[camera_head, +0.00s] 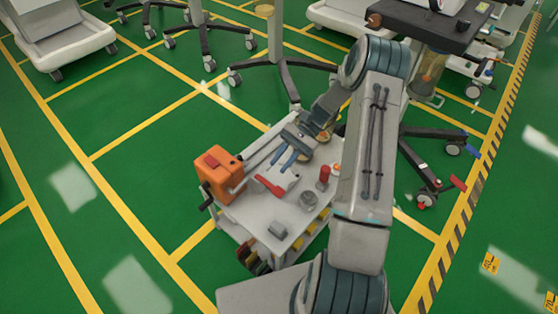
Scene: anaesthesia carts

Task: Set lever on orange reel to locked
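The orange reel (216,176) stands at the left end of the grey cart top (262,215). A small red part (212,160) sits on its upper face, and a black handle (206,198) sticks out at its lower left. I cannot tell for sure which part is the lever, or how it is set. My gripper (281,165) is over the cart's far middle, right of the reel and apart from it. Its two blue fingers point down and left with a gap between them, and nothing shows in the gap.
A red tool (269,186), a red cylinder (323,176), a grey round part (308,200) and a small grey block (277,230) are on the cart. My arm hides the cart's right side. Wheeled stands are behind. Green floor is clear at left.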

